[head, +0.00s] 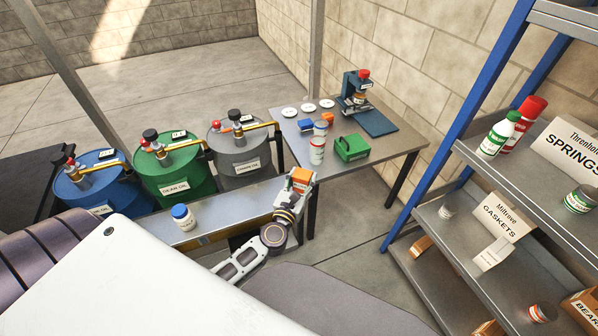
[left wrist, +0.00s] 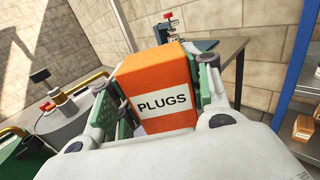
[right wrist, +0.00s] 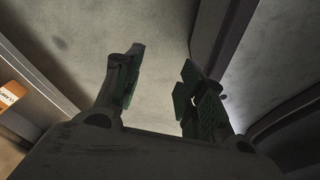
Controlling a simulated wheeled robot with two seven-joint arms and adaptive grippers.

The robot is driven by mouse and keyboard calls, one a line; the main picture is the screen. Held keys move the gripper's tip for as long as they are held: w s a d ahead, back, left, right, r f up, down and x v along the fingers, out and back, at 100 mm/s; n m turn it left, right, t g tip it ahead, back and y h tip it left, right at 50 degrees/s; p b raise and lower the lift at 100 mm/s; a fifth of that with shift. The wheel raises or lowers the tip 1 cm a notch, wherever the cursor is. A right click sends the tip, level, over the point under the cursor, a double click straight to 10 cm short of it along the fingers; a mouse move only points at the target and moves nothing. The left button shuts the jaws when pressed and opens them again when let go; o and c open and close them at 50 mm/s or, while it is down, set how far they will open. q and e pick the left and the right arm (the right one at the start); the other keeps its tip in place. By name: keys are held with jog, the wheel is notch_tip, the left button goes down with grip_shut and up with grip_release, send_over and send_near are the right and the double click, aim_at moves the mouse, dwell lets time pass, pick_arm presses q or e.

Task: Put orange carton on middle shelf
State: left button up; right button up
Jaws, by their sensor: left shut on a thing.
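The orange carton (left wrist: 158,75), labelled PLUGS, is between the green-padded fingers of my left gripper (left wrist: 155,95), which is shut on it. In the head view the carton (head: 300,176) is small, held above the front edge of the grey table.
Blue (head: 95,190), green (head: 178,175) and grey (head: 240,150) oil drums stand left. The table (head: 372,150) holds a press (head: 362,100), a green box (head: 351,147) and cans (head: 317,151). A blue post (head: 440,130) edges the shelf unit. A blue-capped jar (head: 184,217) stands on the ledge.

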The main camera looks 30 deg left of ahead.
aim_at(307, 183)
pick_arm(q)
jog(key=shift+m+h, duration=0.5)
jog(key=shift+h, duration=0.2)
jog(key=s+d+r+p, duration=0.2)
jog(key=shift+s+d+r+p, duration=0.1)
jog(key=shift+s+d+p, duration=0.1)
jog(key=shift+p, duration=0.1)
jog(key=shift+s+d+r, duration=0.1)
jog(key=shift+s+d, duration=0.2)
pick_arm(e)
jog(key=s+d, duration=0.2)
jog(key=s, duration=0.4)
jog(key=shift+d+r, duration=0.35)
jog(key=shift+d, duration=0.05)
pick_arm(q)
jog(key=shift+a, duration=0.15)
pick_arm(e)
jog(key=shift+c, duration=0.5)
